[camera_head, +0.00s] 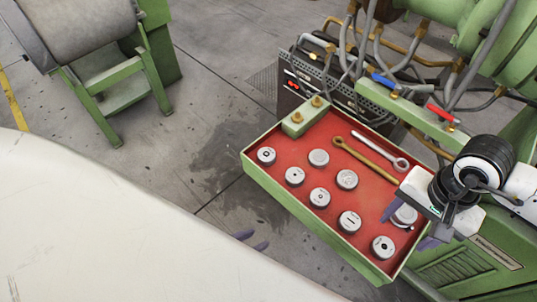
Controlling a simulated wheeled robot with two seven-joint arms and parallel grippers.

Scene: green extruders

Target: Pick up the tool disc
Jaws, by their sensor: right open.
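Several round silver tool discs lie in a red-floored tray (290,212) with green walls. One tool disc (405,215) is at the tray's right side, partly hidden by my right gripper (409,228). That gripper is open, with one purple finger on each side of this disc in the picture; I cannot tell whether it touches. Other discs include a tool disc (383,247) near the front corner and a tool disc (349,222) beside it.
Two wrenches (370,160) lie toward the back of the tray. A green block with brass fittings (304,117) sits at its far left corner. Green machinery with hoses, a blue handle (384,82) and a red handle (440,113) stands behind. Floor left of the tray is clear.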

